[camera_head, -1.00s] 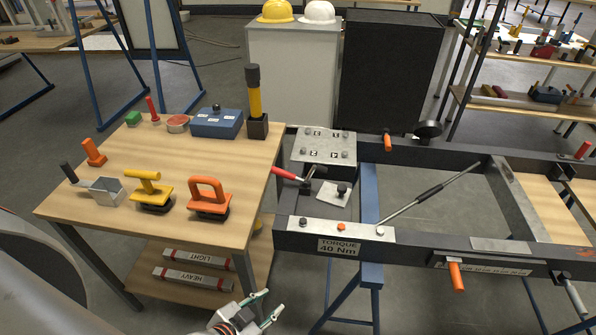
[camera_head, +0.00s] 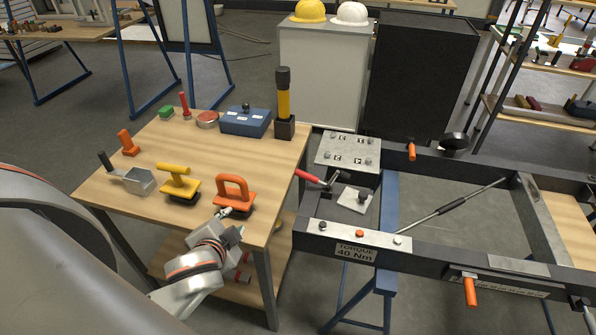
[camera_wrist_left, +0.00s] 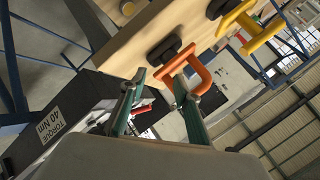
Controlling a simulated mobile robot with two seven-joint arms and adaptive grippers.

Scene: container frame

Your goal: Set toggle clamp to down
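The toggle clamp (camera_head: 329,186) sits on the dark frame, left of a small grey plate. Its red handle (camera_head: 308,176) sticks out to the left and slightly up, toward the wooden table. My left gripper (camera_head: 231,223) is in front of the table's right front corner, left of and nearer than the clamp, touching nothing I can see. In the left wrist view its two green-grey fingers (camera_wrist_left: 156,92) are spread with nothing held. A red bar, seemingly the clamp handle (camera_wrist_left: 142,109), shows between them farther off. My right gripper is not in view.
An orange-handled tool (camera_head: 234,190) stands on the wooden table (camera_head: 195,150) just behind my left gripper, with a yellow-handled one (camera_head: 177,178) beside it. The dark frame (camera_head: 450,252) carries a torque label, bolts and a grey rod (camera_head: 455,203).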

